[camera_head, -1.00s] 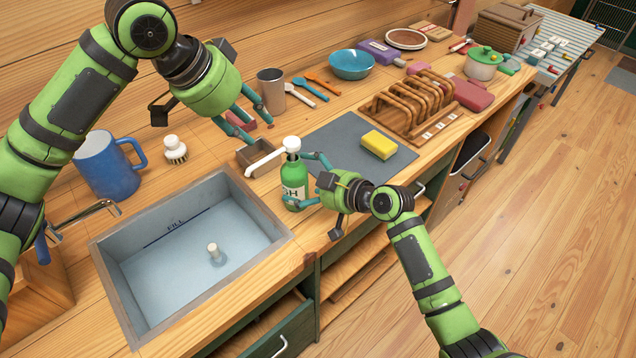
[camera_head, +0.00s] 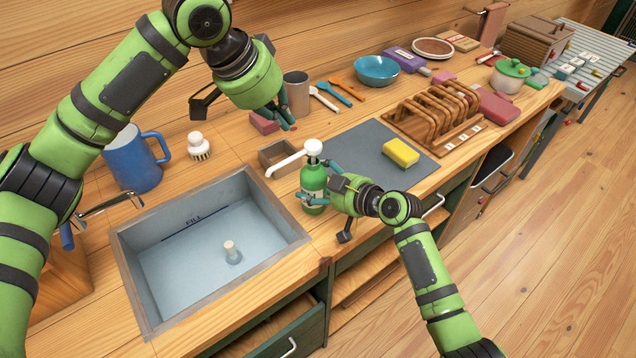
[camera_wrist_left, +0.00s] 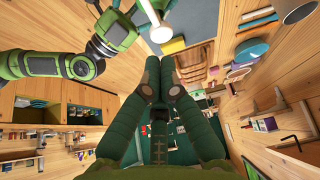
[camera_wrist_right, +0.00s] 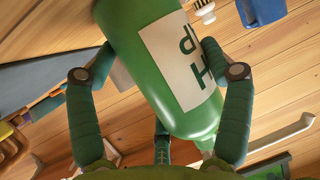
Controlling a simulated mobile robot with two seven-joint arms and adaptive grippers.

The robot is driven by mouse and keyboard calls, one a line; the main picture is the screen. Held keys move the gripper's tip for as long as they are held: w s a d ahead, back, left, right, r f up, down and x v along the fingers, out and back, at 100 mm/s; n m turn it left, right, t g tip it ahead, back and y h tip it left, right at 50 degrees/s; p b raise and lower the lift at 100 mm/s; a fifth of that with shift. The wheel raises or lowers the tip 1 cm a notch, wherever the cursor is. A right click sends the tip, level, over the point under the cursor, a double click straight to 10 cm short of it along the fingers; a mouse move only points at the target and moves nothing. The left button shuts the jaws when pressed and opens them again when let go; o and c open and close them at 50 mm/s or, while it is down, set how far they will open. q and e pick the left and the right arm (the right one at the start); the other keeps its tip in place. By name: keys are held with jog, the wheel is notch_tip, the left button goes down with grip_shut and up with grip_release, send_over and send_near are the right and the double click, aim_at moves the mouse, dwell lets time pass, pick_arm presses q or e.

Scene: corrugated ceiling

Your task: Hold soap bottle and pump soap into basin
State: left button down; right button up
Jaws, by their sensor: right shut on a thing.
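The green soap bottle (camera_head: 313,181) with a white pump head (camera_head: 313,147) stands upright near the counter's front edge, right of the basin (camera_head: 135,285). Its long white spout points left toward the basin. My right gripper (camera_head: 318,183) is shut around the bottle's body; the right wrist view shows its fingers on both sides of the green bottle (camera_wrist_right: 150,60) and its white label. My left gripper (camera_head: 287,124) is above and behind the pump head, empty, its fingers together. In the left wrist view the fingers (camera_wrist_left: 158,72) point toward the white pump head (camera_wrist_left: 160,33).
A small wooden box (camera_head: 277,153) sits behind the spout. A grey cup (camera_head: 297,92) and a red block (camera_head: 263,122) are close to my left gripper. A yellow sponge (camera_head: 401,153) lies on a grey mat (camera_head: 365,165). A blue mug (camera_head: 131,160) and brush (camera_head: 199,148) stand behind the basin.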

aim_at(314, 144)
pick_arm(q)
jog(key=w+d+r+n+y, duration=0.1)
jog(key=w+d+n+y, duration=0.1)
jog(key=w+d+n, duration=0.25)
jog(key=shift+t, duration=0.4)
jog(key=shift+s+d+f, duration=0.1)
jog(key=shift+s+f, duration=0.05)
jog(key=shift+f, duration=0.85)
jog(key=shift+s+d+f, duration=0.1)
jog(key=shift+s+f, duration=0.1)
jog(key=shift+f, duration=0.8)
jog(key=shift+s+d+f, duration=0.1)
jog(key=shift+s+f, duration=0.05)
jog(key=shift+f, duration=0.85)
jog(key=shift+f, duration=0.1)
jog(key=shift+f, duration=1.65)
jog(key=shift+r, duration=1.75)
jog(key=shift+f, duration=0.2)
